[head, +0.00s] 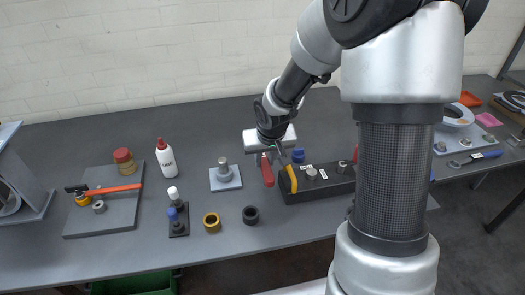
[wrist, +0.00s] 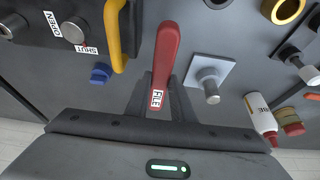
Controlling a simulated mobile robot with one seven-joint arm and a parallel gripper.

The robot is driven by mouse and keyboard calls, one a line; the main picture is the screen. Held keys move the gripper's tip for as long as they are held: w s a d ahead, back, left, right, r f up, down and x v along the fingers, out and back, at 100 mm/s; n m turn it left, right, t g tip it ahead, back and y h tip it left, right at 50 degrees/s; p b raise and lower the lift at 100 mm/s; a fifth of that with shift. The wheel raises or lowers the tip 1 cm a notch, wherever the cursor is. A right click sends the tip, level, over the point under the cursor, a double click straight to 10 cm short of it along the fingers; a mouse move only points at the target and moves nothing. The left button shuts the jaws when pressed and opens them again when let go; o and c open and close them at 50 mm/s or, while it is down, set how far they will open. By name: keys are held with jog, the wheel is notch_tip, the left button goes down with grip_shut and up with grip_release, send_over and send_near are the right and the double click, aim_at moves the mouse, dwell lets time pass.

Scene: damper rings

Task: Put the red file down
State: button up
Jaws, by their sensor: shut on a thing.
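The red file (wrist: 166,55), with a white FILE label, is held in my gripper (wrist: 160,95) in the wrist view. The gripper's dark fingers are shut on it near the labelled end. In the head view the red file (head: 267,171) hangs below my gripper (head: 274,157), just left of the black block. Whether its lower end touches the table cannot be told.
The black block (head: 325,187) with a yellow handle (head: 289,180) stands close to the right. A grey plate with a peg (head: 225,178) is at left. Bare table lies in front.

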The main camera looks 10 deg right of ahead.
jog(key=shift+s+d+f, duration=0.25)
jog(key=shift+d+f, duration=0.05)
jog(key=shift+f, duration=0.05)
jog(key=shift+f, duration=0.1)
notch_tip(320, 180, down, 6)
jog(key=b, duration=0.6)
jog(key=shift+f, duration=0.2)
jog(key=o, duration=0.7)
jog(key=o, duration=0.6)
jog(key=shift+c, duration=0.2)
